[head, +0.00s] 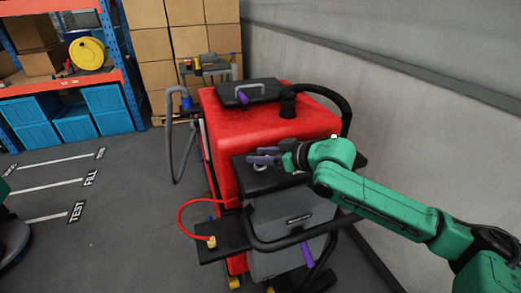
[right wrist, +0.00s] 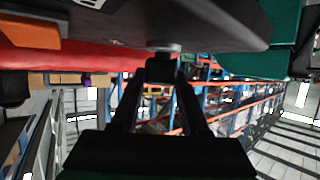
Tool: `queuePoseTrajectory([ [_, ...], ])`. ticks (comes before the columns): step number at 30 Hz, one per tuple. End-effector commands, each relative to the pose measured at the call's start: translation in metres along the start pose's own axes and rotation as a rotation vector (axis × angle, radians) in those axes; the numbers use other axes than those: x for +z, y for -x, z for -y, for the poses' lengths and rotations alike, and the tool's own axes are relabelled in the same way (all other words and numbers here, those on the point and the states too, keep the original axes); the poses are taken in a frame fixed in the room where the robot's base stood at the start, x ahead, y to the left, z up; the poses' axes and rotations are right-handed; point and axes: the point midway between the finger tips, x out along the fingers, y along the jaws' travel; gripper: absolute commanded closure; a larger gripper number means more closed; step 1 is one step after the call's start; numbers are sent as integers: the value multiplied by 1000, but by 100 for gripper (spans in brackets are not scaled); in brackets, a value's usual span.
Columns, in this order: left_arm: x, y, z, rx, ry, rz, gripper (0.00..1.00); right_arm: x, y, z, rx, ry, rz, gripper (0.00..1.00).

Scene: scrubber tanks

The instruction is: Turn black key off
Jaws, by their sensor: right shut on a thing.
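The red scrubber (head: 265,125) stands in the middle of the head view, with a black control panel (head: 270,182) on its near side. My right gripper (head: 280,157) is at this panel. In the right wrist view, its two dark fingers close on a small black key (right wrist: 159,69), which sits at a silver collar (right wrist: 163,47) under the dark panel. The fingers seem to press on the key from both sides. In the head view the key is hidden or too small to tell. My left gripper is not in view.
A black hose (head: 335,103) curves over the scrubber's right side, and a red hose (head: 183,212) loops at its left. A grey wall (head: 420,130) runs close on the right. Shelving with blue bins (head: 105,98) stands at the back left.

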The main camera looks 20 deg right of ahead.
Motion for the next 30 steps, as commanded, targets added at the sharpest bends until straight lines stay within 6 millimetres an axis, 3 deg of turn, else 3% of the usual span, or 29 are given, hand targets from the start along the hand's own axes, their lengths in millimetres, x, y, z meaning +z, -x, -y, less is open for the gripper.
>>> queuePoseTrajectory([
  [1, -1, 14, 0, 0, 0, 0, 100, -6, 3, -1, -22, 6, 4, 100],
  [6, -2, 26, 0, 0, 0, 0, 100, -5, 2, -2, -132, 51, -1, 100],
  [18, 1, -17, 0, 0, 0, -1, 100, 1, -3, 0, -481, 195, -12, 100],
  [30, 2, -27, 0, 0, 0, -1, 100, -2, -1, 1, -779, 320, -6, 100],
])
